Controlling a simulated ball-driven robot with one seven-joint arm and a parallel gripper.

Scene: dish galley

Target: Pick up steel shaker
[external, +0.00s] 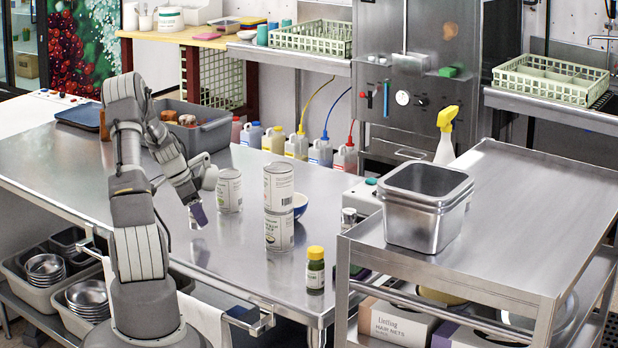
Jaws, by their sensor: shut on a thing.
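My gripper (194,203) is over the left-middle of the steel table, pointing down.
A can (229,190) stands just right of my gripper. Two stacked cans (279,230) stand farther right, before a blue bowl (300,206). A yellow-capped jar (315,270) is near the front edge. A grey bin (205,136) sits behind; a cart (540,225) holds steel pans (425,215).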

